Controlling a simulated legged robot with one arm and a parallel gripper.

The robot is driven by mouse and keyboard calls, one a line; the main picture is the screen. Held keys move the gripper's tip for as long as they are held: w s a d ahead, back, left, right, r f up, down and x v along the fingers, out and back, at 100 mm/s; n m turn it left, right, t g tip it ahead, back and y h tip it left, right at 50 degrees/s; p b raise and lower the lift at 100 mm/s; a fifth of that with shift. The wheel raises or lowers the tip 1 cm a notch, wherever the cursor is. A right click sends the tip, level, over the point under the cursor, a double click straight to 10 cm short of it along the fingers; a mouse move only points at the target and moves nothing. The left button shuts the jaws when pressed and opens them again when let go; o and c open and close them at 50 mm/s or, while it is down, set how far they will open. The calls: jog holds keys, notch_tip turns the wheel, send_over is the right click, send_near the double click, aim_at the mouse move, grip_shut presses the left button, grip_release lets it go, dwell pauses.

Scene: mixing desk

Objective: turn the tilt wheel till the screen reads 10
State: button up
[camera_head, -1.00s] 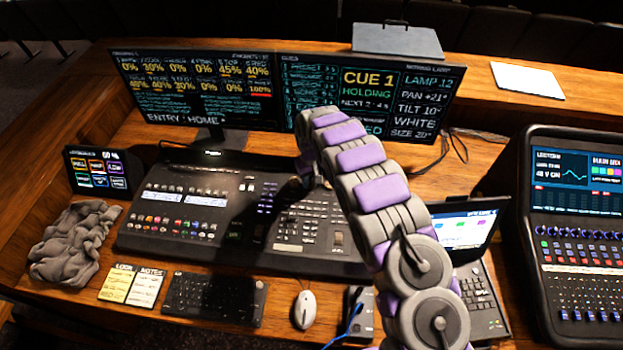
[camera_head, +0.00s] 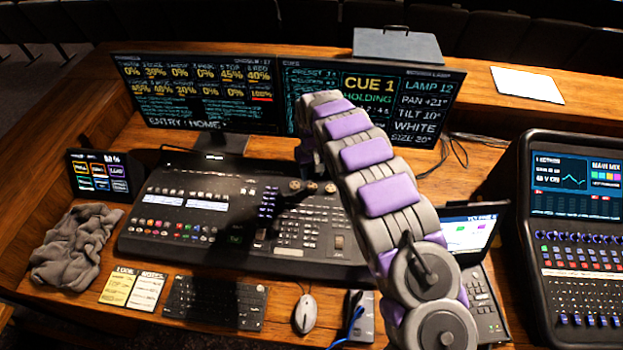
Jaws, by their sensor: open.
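The right monitor (camera_head: 372,105) reads CUE 1 HOLDING, with PAN +21° and TILT 10° in its right column. The lighting console (camera_head: 235,215) lies below the monitors. Several small round wheels (camera_head: 312,187) show at its upper right; which one is the tilt wheel I cannot tell. My arm rises from the lower right and bends down over the console's back edge. My gripper (camera_head: 307,160) is open, just behind and above the wheels, and appears apart from them. Its fingertips are mostly hidden by the arm.
A laptop (camera_head: 470,232) and an audio mixer (camera_head: 585,250) stand at the right. A mouse (camera_head: 305,313), keyboard (camera_head: 215,302), notes (camera_head: 132,289) and a grey cloth (camera_head: 75,245) lie along the front. A small touch screen (camera_head: 98,175) stands at the left.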

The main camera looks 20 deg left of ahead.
notch_tip(320, 180, up, 11)
jog(key=shift+f+p, duration=0.15)
jog(key=shift+p, duration=0.2)
jog(key=shift+a, duration=0.1)
jog(key=s+d+r+m+h+b, duration=0.15)
jog(key=d+r, duration=0.25)
jog(key=d, duration=0.4)
jog(key=s+d+r+m+y, duration=0.1)
jog(key=s+d+r+m, duration=0.1)
jog(key=d+r, duration=0.45)
jog(key=s+d+r+m, duration=0.2)
jog(key=s+d+r, duration=0.1)
jog(key=s+d, duration=0.8)
jog(key=s+d+f+m+b, duration=0.1)
jog(key=s+d, duration=0.2)
jog(key=s, duration=0.6)
jog(key=s+d+f+m+g+b, duration=0.1)
jog(key=s+d, duration=0.3)
jog(key=s, duration=0.5)
jog(key=s+d+f+m+b, duration=0.1)
jog(key=s+d, duration=0.3)
jog(key=s, duration=0.6)
jog(key=shift+d+f+g, duration=0.15)
jog(key=shift+f+g, duration=0.2)
jog(key=shift+g, duration=0.05)
